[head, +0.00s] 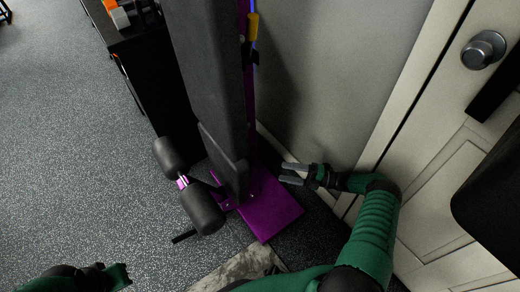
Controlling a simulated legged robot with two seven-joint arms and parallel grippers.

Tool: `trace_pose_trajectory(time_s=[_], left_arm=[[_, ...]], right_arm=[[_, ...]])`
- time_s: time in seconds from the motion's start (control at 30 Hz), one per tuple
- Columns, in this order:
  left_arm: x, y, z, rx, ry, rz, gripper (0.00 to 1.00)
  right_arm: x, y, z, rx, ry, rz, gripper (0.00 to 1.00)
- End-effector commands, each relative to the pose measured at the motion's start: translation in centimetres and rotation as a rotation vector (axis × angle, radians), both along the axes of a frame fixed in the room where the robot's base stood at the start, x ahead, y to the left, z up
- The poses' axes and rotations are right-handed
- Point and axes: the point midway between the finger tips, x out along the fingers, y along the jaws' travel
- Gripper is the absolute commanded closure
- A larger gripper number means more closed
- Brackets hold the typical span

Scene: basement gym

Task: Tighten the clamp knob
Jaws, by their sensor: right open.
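A bench with tall dark grey pads (208,75) and a purple frame stands upright against the wall, on a purple base plate (270,212). No clamp knob can be made out with certainty; a small bracket with fittings (226,203) sits low on the frame by the foot rollers. My right gripper (283,174) is open and empty, with its fingers pointing left, just right of the lower pad and above the base plate. My left arm shows only in part at the bottom left edge, and its fingers cannot be made out.
Two dark foam rollers (203,209) stick out left of the base. A black cabinet (140,65) stands behind the bench on the left. A white door with a round metal handle (483,50) is at the right. The speckled floor (70,150) at left is clear.

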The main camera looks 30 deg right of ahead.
Motion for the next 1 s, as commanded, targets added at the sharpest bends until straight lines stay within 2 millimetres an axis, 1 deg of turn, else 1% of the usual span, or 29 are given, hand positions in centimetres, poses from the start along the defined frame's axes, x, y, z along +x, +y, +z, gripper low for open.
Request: trace_pose_trajectory(time_s=[0.07,0.17,0.4,0.6,0.7,0.8,0.97,1.0], left_arm=[[-0.1,0.0,0.0,0.000,0.001,0.001,1.00],[-0.1,0.1,0.0,0.000,0.002,0.003,1.00],[-0.1,0.1,-0.5,0.000,0.001,0.004,1.00],[-0.1,0.1,-1.1,0.001,0.001,0.002,1.00],[-0.1,0.1,-1.2,0.001,0.001,0.002,1.00],[-0.1,0.1,-1.2,0.001,0.001,0.002,1.00],[-0.1,0.1,-1.2,0.000,0.001,0.003,1.00],[-0.1,0.1,-1.2,0.000,0.001,0.003,1.00]], right_arm=[[0.1,0.2,0.4,0.015,0.002,-0.010,0.36],[0.9,1.5,1.0,0.004,0.001,-0.007,0.36],[4.7,5.4,0.7,0.016,0.004,-0.005,0.36],[7.1,8.0,0.9,0.017,0.004,-0.006,0.36],[7.6,8.7,1.2,0.014,0.005,-0.006,0.36],[7.8,9.1,1.4,0.009,0.004,-0.006,0.36],[7.7,9.0,1.3,0.011,0.005,-0.006,0.36],[7.7,8.9,1.3,0.012,0.005,-0.006,0.41]])
